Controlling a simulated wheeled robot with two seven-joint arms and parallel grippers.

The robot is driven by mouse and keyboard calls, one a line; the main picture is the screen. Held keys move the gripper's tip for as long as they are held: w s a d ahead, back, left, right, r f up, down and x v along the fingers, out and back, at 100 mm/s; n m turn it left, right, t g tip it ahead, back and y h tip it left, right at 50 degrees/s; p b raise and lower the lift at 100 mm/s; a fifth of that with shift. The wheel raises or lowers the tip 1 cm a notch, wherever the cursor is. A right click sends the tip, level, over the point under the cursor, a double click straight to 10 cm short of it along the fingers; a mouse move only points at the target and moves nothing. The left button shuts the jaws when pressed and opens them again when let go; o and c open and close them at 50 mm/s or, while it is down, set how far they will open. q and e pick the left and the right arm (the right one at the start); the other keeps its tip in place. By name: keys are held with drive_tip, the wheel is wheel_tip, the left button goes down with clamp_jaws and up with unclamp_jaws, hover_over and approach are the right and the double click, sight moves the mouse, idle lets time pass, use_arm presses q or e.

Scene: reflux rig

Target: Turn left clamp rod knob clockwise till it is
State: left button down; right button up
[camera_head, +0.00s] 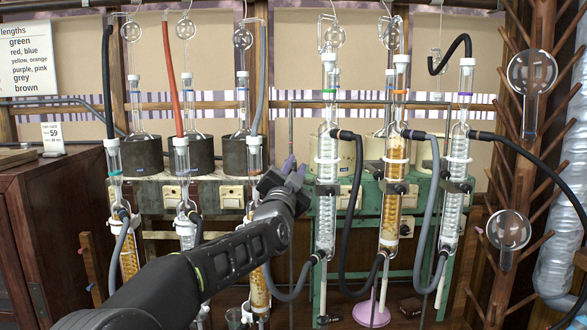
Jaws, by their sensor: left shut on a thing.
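My left gripper (288,172) reaches in from the lower left and points away from me. Its dark fingers with purple tips are closed at the thin upright clamp rod (291,125) on the left of the green-framed rig. The left clamp rod knob is hidden behind the gripper and fingers, so its turn angle does not show. A clamp (326,188) holds the left glass condenser (325,215) just right of the gripper. My right gripper is not in view.
Glass columns with amber filling, such as one at centre right (391,205), stand close by. Black hoses (353,195) and a grey hose (420,215) loop between them. Dark heating mantles (198,153) stand behind. A wooden drying rack (510,140) is at the right.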

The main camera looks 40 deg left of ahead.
use_arm(q)
drive_tip(key=shift+m+h, duration=0.6)
drive_tip(key=shift+m, duration=0.5)
drive_tip(key=c, duration=1.3)
unclamp_jaws()
drive_tip(key=shift+o, duration=0.2)
drive_tip(key=shift+s+d+f, duration=0.2)
drive_tip(key=shift+s, duration=0.2)
drive_tip(key=b+v, duration=0.2)
drive_tip(key=v, duration=0.4)
drive_tip(key=shift+s, duration=0.35)
drive_tip(key=shift+d+f, duration=0.1)
drive_tip(key=shift+d, duration=0.05)
